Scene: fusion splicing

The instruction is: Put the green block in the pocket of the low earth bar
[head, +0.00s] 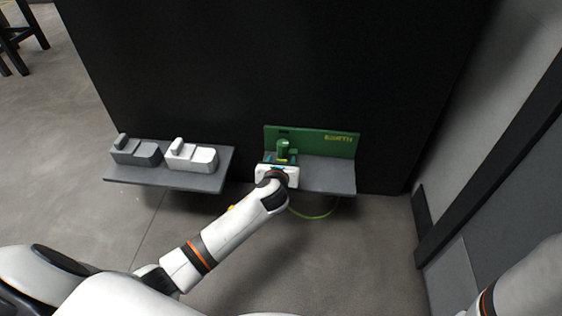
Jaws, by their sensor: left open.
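The low earth bar is a green back panel (312,141) marked EARTH, standing behind a grey shelf (328,176). A green block (283,149) shows upright in front of the panel's left part. My left gripper (281,161) reaches in from the front, right at the green block, and is open. Its white body hides the block's lower part and the shelf under it, so I cannot tell whether the block sits in the pocket. A dark slot shows in the panel above the block. My right gripper is not in view.
A second grey shelf (170,178) to the left carries a grey holder (136,152) and a white holder (191,157). A green-yellow cable (316,216) hangs under the earth bar shelf. A black wall stands behind. The earth bar shelf's right part is clear.

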